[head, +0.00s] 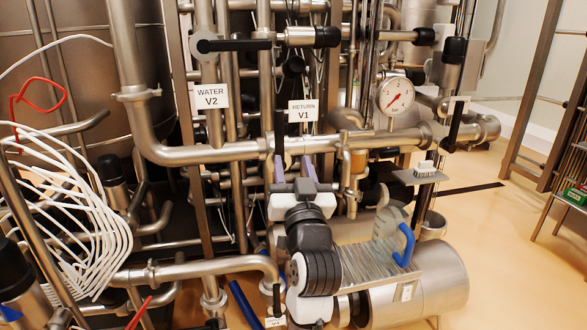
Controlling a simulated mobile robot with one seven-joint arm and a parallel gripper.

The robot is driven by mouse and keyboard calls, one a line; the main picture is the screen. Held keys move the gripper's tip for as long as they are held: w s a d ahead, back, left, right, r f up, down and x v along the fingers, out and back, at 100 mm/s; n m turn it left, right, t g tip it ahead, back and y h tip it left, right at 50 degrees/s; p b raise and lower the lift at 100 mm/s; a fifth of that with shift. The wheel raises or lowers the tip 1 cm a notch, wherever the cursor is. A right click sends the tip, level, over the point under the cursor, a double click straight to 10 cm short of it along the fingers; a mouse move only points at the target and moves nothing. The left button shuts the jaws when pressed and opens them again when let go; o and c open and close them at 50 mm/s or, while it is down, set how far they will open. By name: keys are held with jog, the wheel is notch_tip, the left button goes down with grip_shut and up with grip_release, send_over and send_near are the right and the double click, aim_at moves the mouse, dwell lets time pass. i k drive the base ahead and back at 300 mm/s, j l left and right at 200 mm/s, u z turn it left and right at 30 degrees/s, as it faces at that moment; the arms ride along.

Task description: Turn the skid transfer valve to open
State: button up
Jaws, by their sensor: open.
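My gripper (294,170) is in the middle of the head view, pointing away from me at the pipework, with its two fingers apart and nothing seen between them. Just above its left finger is a dark upright lever (279,132), left of the "RETURN V1" tag (303,111); I cannot tell whether they touch. A black lever (232,45) lies level above the "WATER V2" tag (211,96). Another black lever (456,124) stands steeply at the right. A small dark handle (277,297) hangs low, above a partly hidden tag (275,322). No readable tag says "transfer".
A pressure gauge (395,96) and a small shelf with a brush (424,171) are right of my gripper. A pump motor (430,282) stands low right. Open floor (500,250) lies at right, beside a rack (565,170).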

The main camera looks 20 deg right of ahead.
aim_at(449, 146)
jog(key=z, duration=1.5)
